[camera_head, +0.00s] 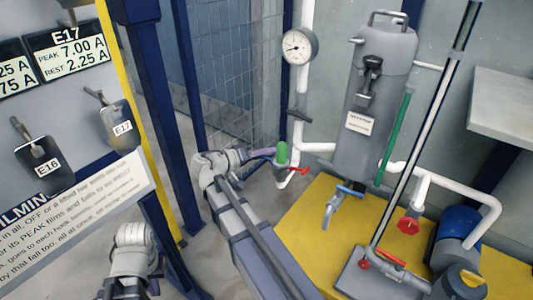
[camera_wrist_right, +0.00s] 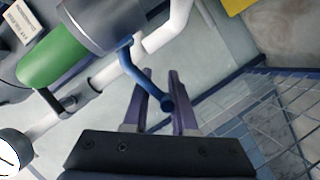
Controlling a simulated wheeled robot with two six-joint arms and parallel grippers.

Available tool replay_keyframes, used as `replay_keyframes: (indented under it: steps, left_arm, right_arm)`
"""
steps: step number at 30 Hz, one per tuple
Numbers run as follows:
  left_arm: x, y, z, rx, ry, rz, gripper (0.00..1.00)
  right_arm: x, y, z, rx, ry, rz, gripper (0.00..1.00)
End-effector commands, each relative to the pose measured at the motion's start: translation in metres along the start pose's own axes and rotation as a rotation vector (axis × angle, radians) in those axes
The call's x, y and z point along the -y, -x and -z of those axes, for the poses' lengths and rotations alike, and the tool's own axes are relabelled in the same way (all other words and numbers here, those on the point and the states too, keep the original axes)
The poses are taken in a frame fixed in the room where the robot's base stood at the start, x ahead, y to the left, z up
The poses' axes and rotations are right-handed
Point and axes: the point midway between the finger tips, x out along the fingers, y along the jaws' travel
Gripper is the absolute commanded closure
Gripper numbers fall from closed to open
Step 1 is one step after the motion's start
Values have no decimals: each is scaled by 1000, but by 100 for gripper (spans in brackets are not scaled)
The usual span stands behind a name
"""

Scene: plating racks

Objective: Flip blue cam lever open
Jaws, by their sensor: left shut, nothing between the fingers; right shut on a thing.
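The blue cam lever (camera_wrist_right: 132,65) sticks out from a grey coupling (camera_wrist_right: 103,18) in the right wrist view. Its rounded end lies between the two purple fingers of my right gripper (camera_wrist_right: 163,103), which is shut on it. In the head view my right gripper (camera_head: 262,154) reaches the coupling from the left, beside its green part (camera_head: 282,152), and the lever shows there only as a small blue bit. A red lever (camera_head: 300,170) sits on the coupling's other side. My left gripper (camera_head: 128,287) is low at the bottom left, shut and empty, its fingertips hard to make out.
White pipes with a gauge (camera_head: 299,46) rise behind the coupling. A grey tank (camera_head: 372,95) stands to the right, and a blue-handled valve (camera_head: 340,198) sits below it over the yellow floor (camera_head: 300,225). A mesh fence (camera_head: 235,70) is behind, and a sign panel (camera_head: 75,215) is at left.

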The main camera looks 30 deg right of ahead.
Motion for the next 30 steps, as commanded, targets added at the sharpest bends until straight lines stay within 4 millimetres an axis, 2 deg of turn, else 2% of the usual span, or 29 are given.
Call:
replay_keyframes:
  steps: [6, 10, 16, 25, 26, 30]
  left_arm:
    - [3, 29, -2, 2, 0, 0, 100]
    - [4, 42, -3, 3, 0, 0, 100]
    - [5, 48, -3, 3, 0, 0, 100]
    - [5, 46, -3, 3, 0, 0, 100]
    - [5, 46, -3, 3, 0, 0, 100]
    - [5, 47, -3, 3, 0, 0, 100]
  right_arm:
    - [-16, 4, 7, 3, -181, 78, 100]
    - [-21, 5, 9, 4, -322, 134, 100]
    - [-22, 5, 9, 5, -437, 181, 100]
    - [-21, 5, 8, 7, -446, 185, 100]
    - [-21, 5, 8, 7, -445, 184, 74]
    - [-20, 5, 9, 5, -444, 184, 58]
